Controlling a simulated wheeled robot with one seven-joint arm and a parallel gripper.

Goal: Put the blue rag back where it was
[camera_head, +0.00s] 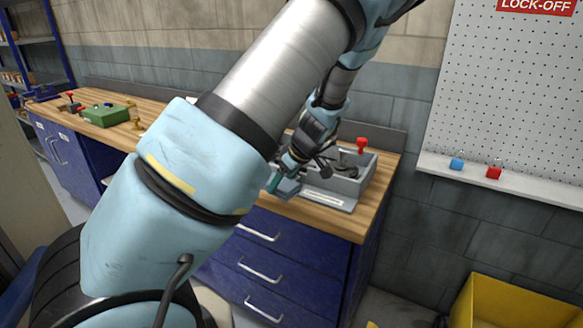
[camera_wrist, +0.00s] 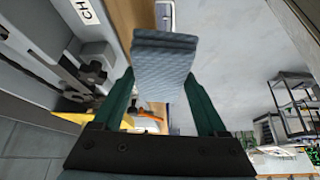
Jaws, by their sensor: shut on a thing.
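The blue rag (camera_wrist: 163,68) is a folded, textured grey-blue cloth in the wrist view. My gripper (camera_wrist: 163,92) has its two green fingers on either side of the rag and is shut on it. In the head view my gripper (camera_head: 275,182) is low over the wooden bench, beside the left front of a grey tray. The rag (camera_head: 289,187) shows there as a small blue patch by the fingers. I cannot tell whether it touches the bench. My arm hides much of the bench.
The grey tray (camera_head: 347,188) holds dark items and has a red-topped thing (camera_head: 362,144) at its back. It also fills the left of the wrist view (camera_wrist: 45,35). A green box (camera_head: 106,116) stands far left. A yellow bin (camera_head: 515,305) is at the lower right.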

